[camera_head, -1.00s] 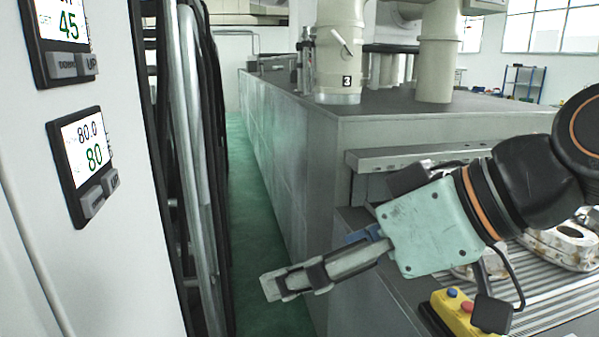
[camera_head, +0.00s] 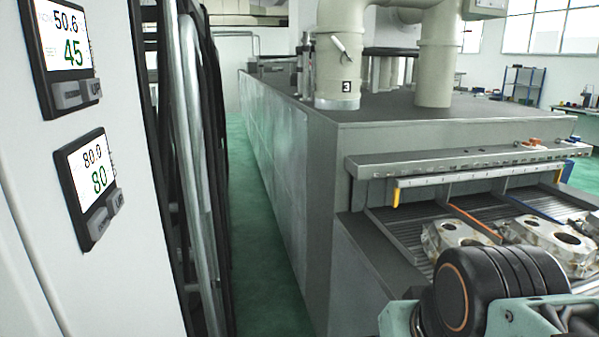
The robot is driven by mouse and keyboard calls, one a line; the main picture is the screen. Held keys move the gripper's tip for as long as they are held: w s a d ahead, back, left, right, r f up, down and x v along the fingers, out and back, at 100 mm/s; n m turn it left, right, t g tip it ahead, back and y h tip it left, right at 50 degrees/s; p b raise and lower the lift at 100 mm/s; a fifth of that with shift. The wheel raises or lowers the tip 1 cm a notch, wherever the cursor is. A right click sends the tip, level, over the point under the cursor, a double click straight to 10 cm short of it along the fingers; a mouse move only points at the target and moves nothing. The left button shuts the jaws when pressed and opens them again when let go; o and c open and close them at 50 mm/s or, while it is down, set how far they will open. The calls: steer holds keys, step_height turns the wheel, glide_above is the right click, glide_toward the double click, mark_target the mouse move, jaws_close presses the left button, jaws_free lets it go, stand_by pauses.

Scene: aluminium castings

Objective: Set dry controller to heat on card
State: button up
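Two controllers are mounted on the white cabinet face at the left. The upper controller (camera_head: 70,45) shows 50.6 above a green 45. I cannot read which controller is the dry one. No card is visible. My gripper is not in view; only parts of my arm show at the bottom right, well apart from the controllers.
A long grey machine (camera_head: 290,190) with pipes on top fills the middle. Metal castings (camera_head: 455,235) lie on its slatted conveyor at the right. Hoses and pipes (camera_head: 190,150) run beside the cabinet. A clear green floor aisle (camera_head: 260,240) lies between.

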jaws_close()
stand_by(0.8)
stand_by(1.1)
